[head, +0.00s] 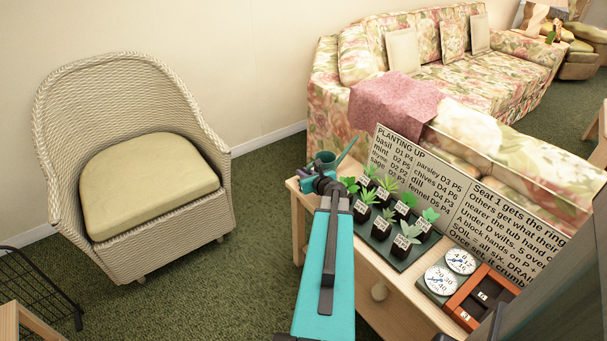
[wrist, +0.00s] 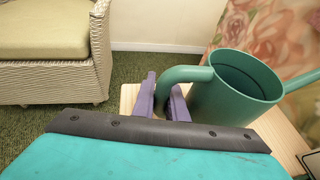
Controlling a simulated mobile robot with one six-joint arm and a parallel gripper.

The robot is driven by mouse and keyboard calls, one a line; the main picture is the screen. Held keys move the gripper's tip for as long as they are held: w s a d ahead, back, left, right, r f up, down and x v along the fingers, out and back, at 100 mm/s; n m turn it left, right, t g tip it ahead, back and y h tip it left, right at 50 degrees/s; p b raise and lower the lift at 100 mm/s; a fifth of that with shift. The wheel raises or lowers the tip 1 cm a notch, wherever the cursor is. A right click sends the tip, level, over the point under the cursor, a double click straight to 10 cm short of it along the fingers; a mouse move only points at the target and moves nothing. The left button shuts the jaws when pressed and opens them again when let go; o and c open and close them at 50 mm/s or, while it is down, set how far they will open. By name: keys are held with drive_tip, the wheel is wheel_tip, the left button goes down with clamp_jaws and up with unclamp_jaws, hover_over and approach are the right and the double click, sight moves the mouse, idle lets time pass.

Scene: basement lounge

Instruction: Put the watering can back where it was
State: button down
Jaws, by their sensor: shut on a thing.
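The green watering can (wrist: 236,92) has an open top, a curved handle (wrist: 184,74) on its left and a spout to the right. In the head view the can (head: 324,159) is partly hidden behind my arm, at the far left end of the wooden cabinet (head: 301,204). My gripper (wrist: 163,98) has its two purple fingers on either side of the handle and is shut on it. The can looks upright, over or on the cabinet top. I cannot tell whether its base touches the wood.
A dark tray (head: 379,252) of several small labelled plants stands just right of the can. Behind it stands a text board (head: 440,192). Dials (head: 461,261) and an orange-brown box (head: 470,301) lie nearer. A floral sofa (head: 330,110) is behind; a wicker chair (head: 130,75) stands left, with open carpet between.

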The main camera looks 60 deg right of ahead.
drive_tip(key=c, duration=1.8)
unclamp_jaws()
drive_tip(key=shift+o, duration=0.2)
drive_tip(key=shift+r, duration=0.15)
drive_tip(key=p+v, duration=0.1)
drive_tip(key=v, duration=0.5)
drive_tip(key=shift+s+a+r, duration=0.15)
drive_tip(key=shift+s+r, duration=0.1)
drive_tip(key=p+v, duration=0.2)
drive_tip(key=shift+s+a+r+p, duration=0.1)
drive_tip(key=shift+s+p, duration=0.05)
drive_tip(key=shift+p, duration=0.2)
drive_tip(key=p+v, duration=0.2)
drive_tip(key=p, duration=0.3)
drive_tip(key=shift+s+a+r+p, duration=0.15)
drive_tip(key=shift+s+p, duration=0.1)
drive_tip(key=shift+p, duration=0.15)
drive_tip(key=shift+s+a+p, duration=0.1)
drive_tip(key=shift+s+p, duration=0.05)
drive_tip(key=shift+p, duration=0.15)
